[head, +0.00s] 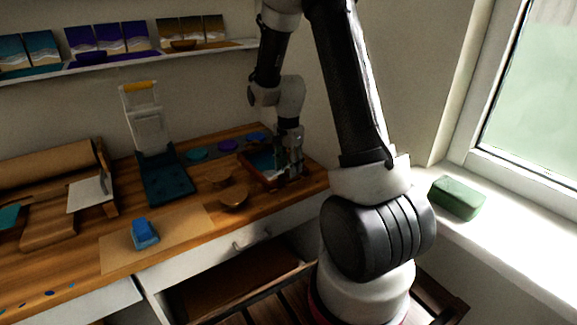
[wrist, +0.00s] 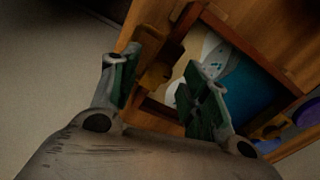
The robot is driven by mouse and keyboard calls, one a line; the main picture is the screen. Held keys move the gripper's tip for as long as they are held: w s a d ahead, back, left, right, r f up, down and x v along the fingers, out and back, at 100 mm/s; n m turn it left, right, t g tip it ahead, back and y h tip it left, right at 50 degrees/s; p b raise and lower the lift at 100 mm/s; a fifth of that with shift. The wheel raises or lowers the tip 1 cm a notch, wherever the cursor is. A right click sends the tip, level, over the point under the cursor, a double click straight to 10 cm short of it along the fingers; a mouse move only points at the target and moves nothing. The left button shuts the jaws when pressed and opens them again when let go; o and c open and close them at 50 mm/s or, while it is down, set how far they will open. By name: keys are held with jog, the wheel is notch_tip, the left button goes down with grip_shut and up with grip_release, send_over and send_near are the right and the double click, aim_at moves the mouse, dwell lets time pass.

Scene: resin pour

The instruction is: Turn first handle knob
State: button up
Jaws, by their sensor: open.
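A framed wooden tray (head: 262,178) stands on the table's right end, with blue and white resin inside. In the wrist view its wooden frame (wrist: 262,57) runs diagonally around the blue and white surface. A brown piece (wrist: 155,76) that looks like a handle or knob sits at the frame's near end. My gripper (wrist: 162,66) is open, with the brown piece showing between its two green-padded fingers. I cannot tell whether either finger touches it. In the head view my gripper (head: 292,165) is low over the tray's right side and hides part of it.
A blue object (head: 145,233) lies on a brown sheet (head: 115,255). A drawer (head: 240,280) below is open. A green block (head: 456,197) is on the windowsill.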

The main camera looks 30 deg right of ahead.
aim_at(288, 169)
notch_tip(288, 169, up, 12)
dwell(0.4)
jog(key=shift+f, duration=0.15)
jog(key=s+a+r+n+t, duration=0.2)
jog(key=s+r+n, duration=0.4)
jog(key=s, duration=0.5)
jog(key=s+a+r+n+t, duration=0.2)
jog(key=s+r+n, duration=0.4)
jog(key=s+n, duration=0.3)
jog(key=s+a, duration=0.1)
jog(key=s, duration=0.2)
jog(key=shift+s+r, duration=0.3)
